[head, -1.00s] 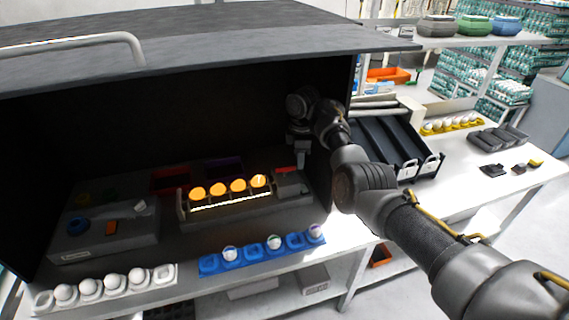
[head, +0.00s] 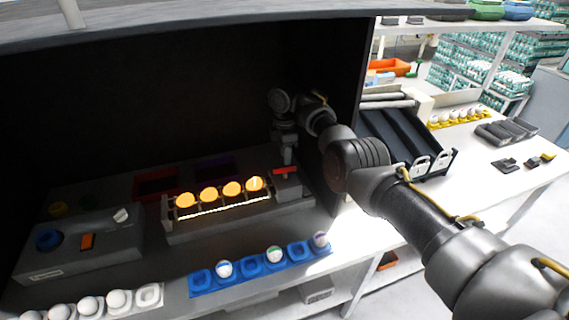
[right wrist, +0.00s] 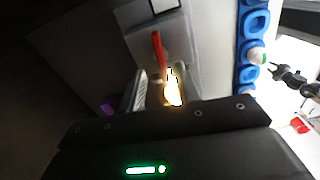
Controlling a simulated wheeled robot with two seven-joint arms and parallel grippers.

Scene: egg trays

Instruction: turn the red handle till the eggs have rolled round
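The red handle (head: 287,171) lies on a grey block at the right end of the lit egg roller (head: 222,208) inside the dark booth. Several eggs (head: 209,194) glow orange in a row on the roller. My right gripper (head: 287,160) points down just above the handle. In the right wrist view its two fingers (right wrist: 161,88) stand apart with nothing clearly held. The red handle (right wrist: 158,50) shows just beyond the fingertips there, and a glowing egg (right wrist: 173,92) shows between the fingers. Contact with the handle cannot be told.
A blue tray (head: 197,283) with a few eggs and a white egg tray (head: 150,295) stand in front. A grey control box (head: 75,252) is at left. The booth's right wall (head: 357,120) stands close beside my right arm.

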